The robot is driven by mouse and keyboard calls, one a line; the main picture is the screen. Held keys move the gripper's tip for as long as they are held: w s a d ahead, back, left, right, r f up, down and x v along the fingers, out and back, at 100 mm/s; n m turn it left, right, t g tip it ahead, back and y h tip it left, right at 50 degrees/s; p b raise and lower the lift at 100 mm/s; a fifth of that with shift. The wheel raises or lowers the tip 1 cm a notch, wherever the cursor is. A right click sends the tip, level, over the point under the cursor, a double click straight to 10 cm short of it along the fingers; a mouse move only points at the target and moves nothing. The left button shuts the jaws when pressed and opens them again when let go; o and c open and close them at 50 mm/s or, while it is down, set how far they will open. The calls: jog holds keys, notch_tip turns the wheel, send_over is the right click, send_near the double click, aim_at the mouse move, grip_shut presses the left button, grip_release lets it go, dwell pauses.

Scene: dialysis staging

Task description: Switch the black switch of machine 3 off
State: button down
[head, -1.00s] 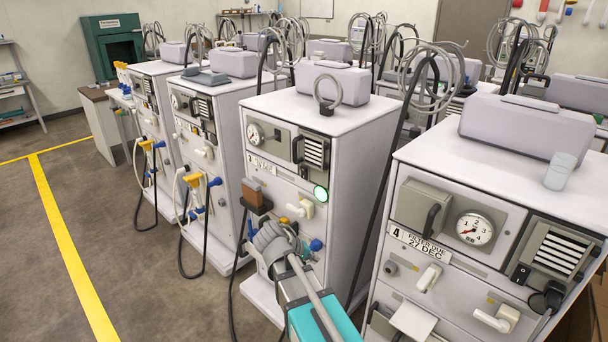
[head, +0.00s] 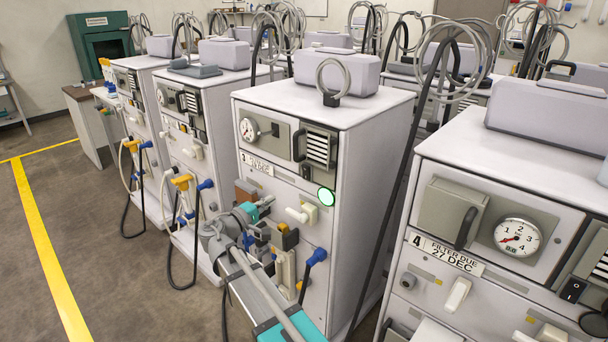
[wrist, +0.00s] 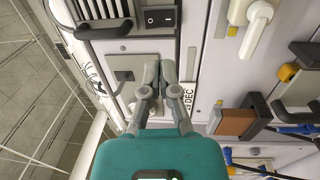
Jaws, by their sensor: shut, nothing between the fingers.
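Machine 3 (head: 352,200) is the white cabinet in the middle of the head view, with a lit green lamp (head: 326,196) on its front. Its small black switch (head: 305,172) sits below the vent grille. In the wrist view the black switch (wrist: 160,17) is near the top edge, beside the grille; I cannot tell which way it is pressed. My gripper (wrist: 160,66) is shut and empty. Its fingertips are in front of the panel, below the switch in the wrist picture and apart from it. In the head view, my arm is before the cabinet's lower front and the fingertips are unclear.
Machine 4 (head: 480,170) stands close on the right, with its own black switch (head: 573,289). Other machines stand to the left. On machine 3, a white handle (wrist: 258,30) and a brown block (wrist: 238,122) stick out. Open floor (head: 110,270) lies at the left.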

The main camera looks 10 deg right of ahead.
aim_at(304, 169)
jog(key=shift+w+a+r+t, duration=0.3)
jog(key=shift+w+a, duration=0.25)
jog(key=shift+w, duration=0.05)
jog(key=shift+w+d, duration=0.1)
jog(key=shift+d, duration=0.05)
jog(key=p+x, duration=0.1)
jog(key=x, duration=1.2)
jog(key=shift+w+d+r+p, duration=0.15)
jog(key=shift+w+d+p, duration=0.05)
jog(key=shift+d+p, duration=0.2)
jog(key=shift+d, duration=0.1)
